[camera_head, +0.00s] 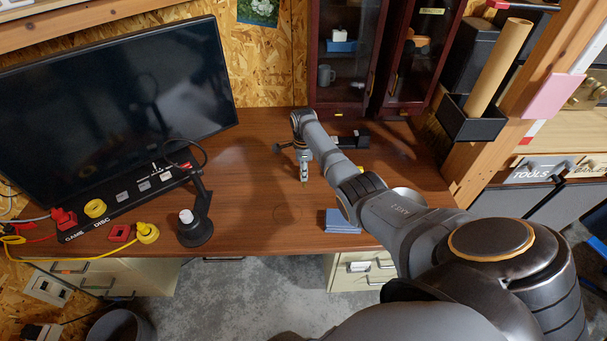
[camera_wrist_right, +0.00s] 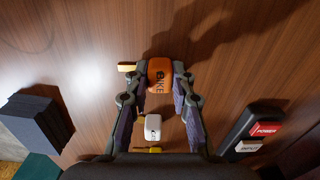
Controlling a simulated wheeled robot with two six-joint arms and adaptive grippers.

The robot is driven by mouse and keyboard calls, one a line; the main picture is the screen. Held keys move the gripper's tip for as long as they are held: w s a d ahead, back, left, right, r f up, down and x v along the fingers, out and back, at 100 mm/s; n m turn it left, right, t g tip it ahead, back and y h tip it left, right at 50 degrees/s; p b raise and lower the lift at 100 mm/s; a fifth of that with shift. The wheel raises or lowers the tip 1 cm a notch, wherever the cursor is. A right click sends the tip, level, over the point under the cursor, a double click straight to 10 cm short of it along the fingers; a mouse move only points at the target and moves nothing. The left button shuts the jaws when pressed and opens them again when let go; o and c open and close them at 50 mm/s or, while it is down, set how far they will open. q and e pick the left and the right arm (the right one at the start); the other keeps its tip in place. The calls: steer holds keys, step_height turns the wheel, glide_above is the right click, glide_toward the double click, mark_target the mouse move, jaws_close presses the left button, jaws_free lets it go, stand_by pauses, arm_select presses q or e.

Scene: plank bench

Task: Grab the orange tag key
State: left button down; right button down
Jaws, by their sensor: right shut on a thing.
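The orange tag (camera_wrist_right: 160,75), marked BIKE, sits between the fingertips of my right gripper (camera_wrist_right: 158,82) in the right wrist view. The fingers are shut on its two sides. In the head view my right gripper (camera_head: 304,174) points down over the middle of the brown desk (camera_head: 255,215); the orange tag cannot be made out there. My left gripper is not in view.
In the head view, a blue stack (camera_head: 341,222) lies near the front edge.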

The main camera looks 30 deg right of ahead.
steer(key=shift+r, duration=0.3)
step_height(320, 180, up, 3)
steer(key=shift+s+f+p, duration=0.1)
steer(key=shift+p, duration=0.35)
steer(key=s+a+r+p, duration=0.5)
steer(key=s+a+r, duration=0.2)
steer(key=s+r, duration=0.2)
steer(key=s, duration=0.2)
steer(key=shift+s+a+r, duration=0.2)
steer(key=shift+s+r, duration=0.1)
steer(key=shift+s, duration=0.1)
steer(key=shift+f, duration=0.1)
